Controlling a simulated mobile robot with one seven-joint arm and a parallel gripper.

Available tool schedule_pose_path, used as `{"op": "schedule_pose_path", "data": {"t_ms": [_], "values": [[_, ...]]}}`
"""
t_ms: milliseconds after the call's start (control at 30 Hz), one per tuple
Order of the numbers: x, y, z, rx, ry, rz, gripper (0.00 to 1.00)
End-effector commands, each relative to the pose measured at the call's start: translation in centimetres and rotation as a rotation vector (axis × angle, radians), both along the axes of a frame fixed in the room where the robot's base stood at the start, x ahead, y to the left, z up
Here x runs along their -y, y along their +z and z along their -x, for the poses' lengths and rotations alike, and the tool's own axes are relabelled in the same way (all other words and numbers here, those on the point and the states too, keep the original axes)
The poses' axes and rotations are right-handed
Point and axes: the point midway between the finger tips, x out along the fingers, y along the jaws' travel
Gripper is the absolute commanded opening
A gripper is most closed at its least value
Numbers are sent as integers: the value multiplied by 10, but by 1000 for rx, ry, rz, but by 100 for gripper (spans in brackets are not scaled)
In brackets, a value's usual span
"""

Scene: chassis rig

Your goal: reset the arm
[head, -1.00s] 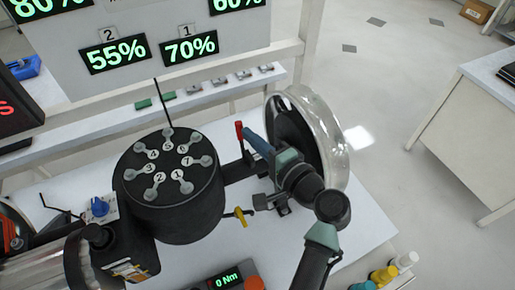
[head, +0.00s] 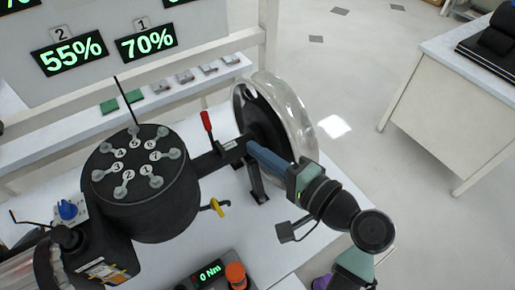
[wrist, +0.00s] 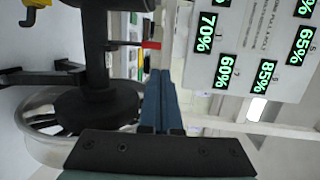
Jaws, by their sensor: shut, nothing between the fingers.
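My gripper (head: 268,157) is in the right half of the head view, above the white bench and in front of the wheel-like disc. Its blue fingers are together with nothing between them. In the wrist view the shut fingers (wrist: 160,100) point up the picture, towards a red-tipped lever (wrist: 151,45). In the head view that red-handled lever (head: 207,122) stands upright to the left of the fingers, apart from them. My arm hides part of the bench.
A black drum (head: 145,190) with numbered grey knobs stands on the bench at left. A yellow handle (head: 215,207) sticks out beside it. The disc (head: 300,120) with a clear rim stands close behind my gripper. Open floor lies to the right, before a white cabinet (head: 440,120).

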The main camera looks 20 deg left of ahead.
Motion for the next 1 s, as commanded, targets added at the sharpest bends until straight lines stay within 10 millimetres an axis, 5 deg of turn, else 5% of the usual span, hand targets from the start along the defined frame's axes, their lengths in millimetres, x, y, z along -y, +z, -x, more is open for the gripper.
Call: {"op": "schedule_pose_path", "data": {"t_ms": [300, 467, 567, 733, 867, 1000], "values": [[0, 2, -2, 11, -6, 10, 0], [7, 33, -31, 184, -110, 171, 0], [20, 83, -60, 412, -255, 353, 0], [53, 208, -77, 854, -567, 641, 0], [75, 302, -54, 1140, -806, 799, 0], [92, 383, -7, 1380, -1052, 919, 0]]}}
